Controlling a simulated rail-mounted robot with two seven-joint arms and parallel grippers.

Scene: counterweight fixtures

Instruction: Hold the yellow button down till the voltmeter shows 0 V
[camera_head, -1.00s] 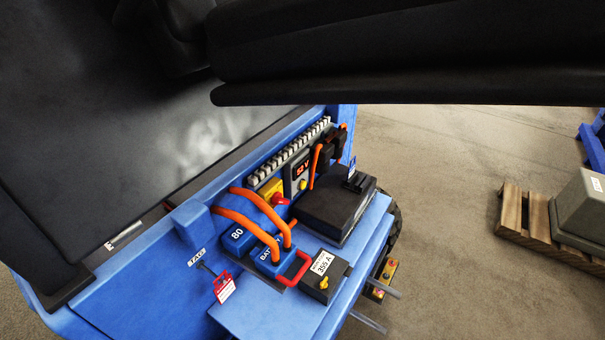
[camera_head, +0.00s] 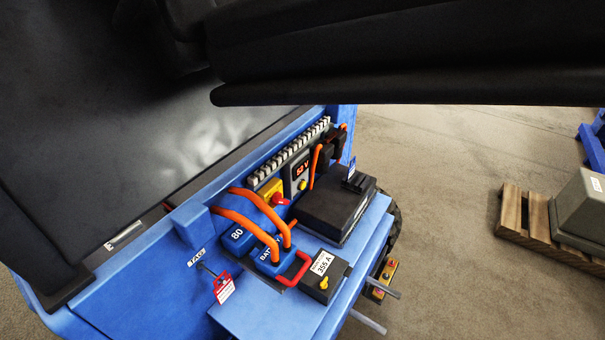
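The voltmeter (camera_head: 302,168) is a small dark display with red digits on a grey panel of the blue vehicle. It reads about 52 V; the digits are small and hard to read exactly. The round yellow button (camera_head: 303,185) sits just below the display. Nothing is seen touching it. Neither my left nor my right gripper is in view.
A yellow box with a red knob (camera_head: 279,199) is left of the panel. Orange cables (camera_head: 246,216) arch to a blue connector (camera_head: 271,258). A black box (camera_head: 331,212) stands in front. Large dark surfaces fill the top and left. A pallet (camera_head: 528,218) lies right.

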